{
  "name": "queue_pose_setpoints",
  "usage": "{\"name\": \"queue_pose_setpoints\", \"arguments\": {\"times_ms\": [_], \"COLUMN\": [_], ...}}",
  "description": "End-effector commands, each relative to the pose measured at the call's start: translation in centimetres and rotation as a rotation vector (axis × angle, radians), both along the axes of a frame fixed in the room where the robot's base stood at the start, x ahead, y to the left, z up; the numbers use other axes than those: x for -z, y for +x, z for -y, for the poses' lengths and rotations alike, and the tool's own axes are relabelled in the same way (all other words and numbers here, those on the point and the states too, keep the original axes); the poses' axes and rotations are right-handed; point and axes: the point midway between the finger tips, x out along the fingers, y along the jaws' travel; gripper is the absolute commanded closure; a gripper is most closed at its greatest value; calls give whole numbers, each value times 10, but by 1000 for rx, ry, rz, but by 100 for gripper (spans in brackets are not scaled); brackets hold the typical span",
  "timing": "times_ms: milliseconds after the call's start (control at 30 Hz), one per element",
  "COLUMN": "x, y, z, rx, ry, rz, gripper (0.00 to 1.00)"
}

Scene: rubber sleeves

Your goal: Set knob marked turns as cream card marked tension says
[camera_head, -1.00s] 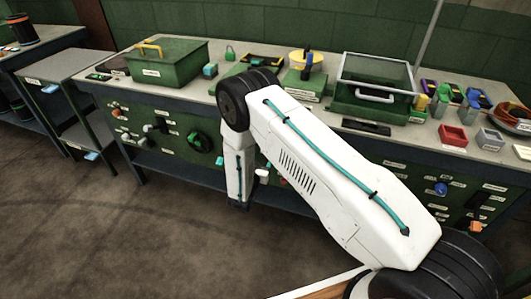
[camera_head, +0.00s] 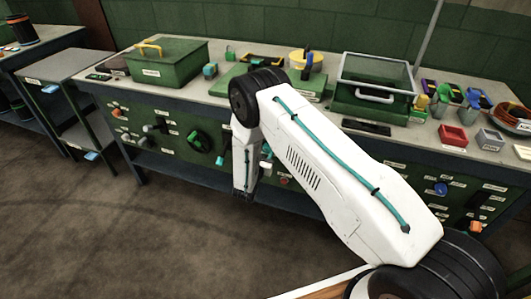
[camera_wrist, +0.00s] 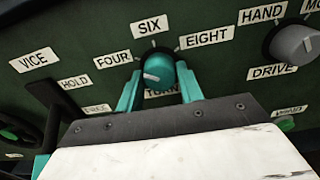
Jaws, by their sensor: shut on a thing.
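The teal turns knob (camera_wrist: 166,67) is on the green panel in the wrist view, with labels FOUR, SIX and EIGHT around it. Its own label below is partly hidden by the knob and my gripper. A white mark on the knob points left, roughly toward the FOUR side. My gripper (camera_wrist: 160,82) has its teal fingers on both sides of the knob and is shut on it. In the head view my gripper (camera_head: 243,190) is in front of the bench's panel, and the arm hides the knob. I cannot make out the cream tension card in either view.
A grey knob (camera_wrist: 294,43) with HAND and DRIVE labels is to the right. A black lever by the VICE (camera_wrist: 35,61) and HOLD labels is close on the left. The bench top (camera_head: 225,65) carries boxes and small bins. The floor in front is clear.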

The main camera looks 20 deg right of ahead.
Motion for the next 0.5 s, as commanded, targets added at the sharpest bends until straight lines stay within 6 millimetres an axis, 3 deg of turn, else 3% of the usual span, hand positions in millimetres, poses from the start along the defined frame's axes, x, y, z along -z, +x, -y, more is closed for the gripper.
{"name": "queue_pose_setpoints", "arguments": {"times_ms": [500], "x": [0], "y": [0], "z": [0], "rx": [0], "ry": [221], "rz": [160], "gripper": [86]}}
